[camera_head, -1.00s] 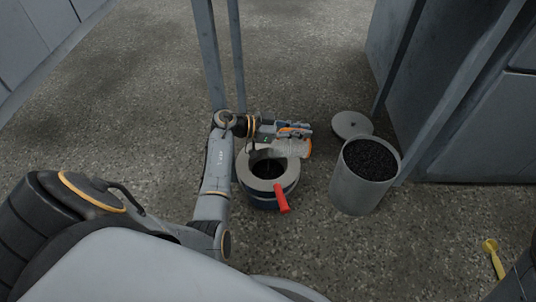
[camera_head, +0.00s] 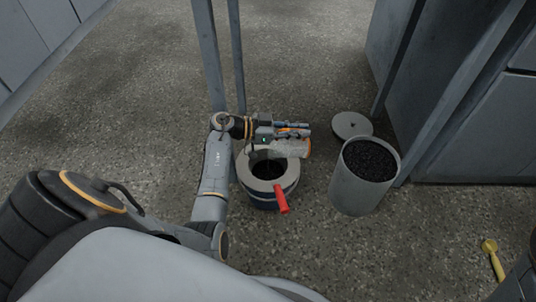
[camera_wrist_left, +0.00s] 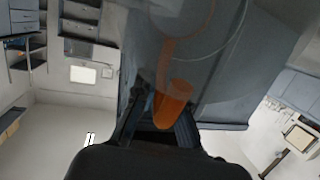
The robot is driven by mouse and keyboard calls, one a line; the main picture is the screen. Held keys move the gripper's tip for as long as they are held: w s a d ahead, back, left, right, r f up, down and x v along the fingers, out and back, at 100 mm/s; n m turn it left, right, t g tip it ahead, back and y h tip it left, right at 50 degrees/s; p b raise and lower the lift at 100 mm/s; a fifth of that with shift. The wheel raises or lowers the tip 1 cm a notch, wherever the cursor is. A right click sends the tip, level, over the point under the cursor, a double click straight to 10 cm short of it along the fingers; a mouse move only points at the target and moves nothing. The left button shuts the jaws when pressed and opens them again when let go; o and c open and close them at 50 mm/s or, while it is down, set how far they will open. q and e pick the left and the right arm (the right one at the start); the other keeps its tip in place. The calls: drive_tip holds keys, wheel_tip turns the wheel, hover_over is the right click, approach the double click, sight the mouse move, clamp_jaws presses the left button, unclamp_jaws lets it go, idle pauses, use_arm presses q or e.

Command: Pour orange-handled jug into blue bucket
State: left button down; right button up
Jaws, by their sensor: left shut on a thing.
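The clear jug (camera_head: 288,149) with the orange handle is tipped on its side above the bucket, its mouth end toward the left. My left gripper (camera_head: 298,131) is shut on the orange handle, which also shows between the fingers in the left wrist view (camera_wrist_left: 172,104). The blue bucket (camera_head: 262,202) stands on the floor below, with a wide pale grey ring on top and a dark opening. A red handle (camera_head: 281,199) sticks out over its front edge. I cannot tell whether anything is flowing from the jug. My right gripper is not in view.
A grey bin (camera_head: 357,194) full of dark granules stands to the right of the bucket. A round grey lid (camera_head: 351,124) lies behind it. Grey table legs (camera_head: 208,55) rise behind the bucket. A yellow tool (camera_head: 493,258) lies at the lower right.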

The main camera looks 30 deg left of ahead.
use_arm(q)
drive_tip(key=shift+s+a+r, duration=0.1)
drive_tip(key=shift+a+r, duration=0.05)
idle(0.3)
drive_tip(key=shift+s+a+r+t+h, duration=0.15)
drive_tip(key=shift+s+r+t+h, duration=0.05)
drive_tip(key=shift+t+h, duration=0.1)
idle(0.5)
